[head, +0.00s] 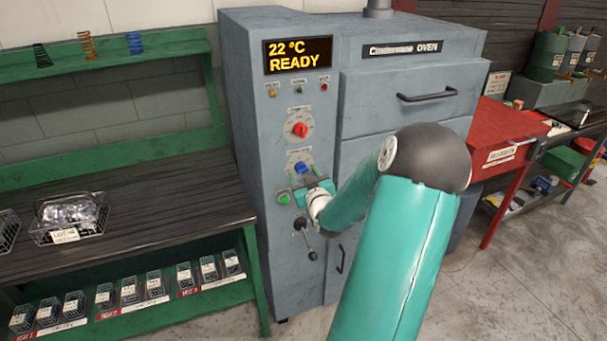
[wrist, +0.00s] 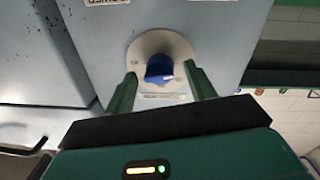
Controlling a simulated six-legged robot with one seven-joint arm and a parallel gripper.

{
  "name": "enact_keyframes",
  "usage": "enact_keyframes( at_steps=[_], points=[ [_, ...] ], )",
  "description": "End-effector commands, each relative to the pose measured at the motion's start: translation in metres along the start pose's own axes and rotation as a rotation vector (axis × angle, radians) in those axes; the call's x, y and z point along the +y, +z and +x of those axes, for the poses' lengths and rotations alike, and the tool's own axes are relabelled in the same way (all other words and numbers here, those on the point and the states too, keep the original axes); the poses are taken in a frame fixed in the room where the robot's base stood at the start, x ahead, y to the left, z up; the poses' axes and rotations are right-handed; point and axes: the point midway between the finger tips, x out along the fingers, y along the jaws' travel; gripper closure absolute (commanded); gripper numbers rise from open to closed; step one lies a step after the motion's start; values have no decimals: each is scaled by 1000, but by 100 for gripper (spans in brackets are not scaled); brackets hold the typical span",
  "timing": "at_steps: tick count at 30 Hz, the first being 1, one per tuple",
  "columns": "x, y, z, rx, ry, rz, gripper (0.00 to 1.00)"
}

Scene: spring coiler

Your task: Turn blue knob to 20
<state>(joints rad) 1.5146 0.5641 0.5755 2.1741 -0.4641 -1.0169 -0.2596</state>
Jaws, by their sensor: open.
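The blue knob (head: 301,168) is on the front panel of the grey oven, below a red knob (head: 299,130). In the wrist view the blue knob (wrist: 159,68) sits on a pale round dial plate (wrist: 162,45); the dial's numbers are too small to read. My gripper (wrist: 163,88) is open, one green finger on each side of the knob. The fingertips lie near the lower edge of the dial, and I cannot tell whether they touch the knob. In the head view my gripper (head: 310,187) is just below the knob and partly covers it.
The oven display (head: 298,55) reads "22 °C READY". A green button (head: 284,198) and a lever (head: 305,238) are close by. A green workbench (head: 120,180) with a wire basket (head: 72,218) stands left, a red table (head: 505,135) right. Grey floor is free at the lower right.

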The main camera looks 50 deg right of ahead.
Motion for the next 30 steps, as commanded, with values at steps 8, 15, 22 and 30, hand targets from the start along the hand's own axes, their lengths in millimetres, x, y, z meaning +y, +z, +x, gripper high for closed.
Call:
enact_keyframes(
  at_steps=[8,15,22,30],
  points=[
    [0,0,10,0,-1,0,45],
    [0,0,10,0,-1,0,69],
    [0,0,9,0,-2,2,88],
    [-1,0,9,-4,-4,51,88]
  ],
)
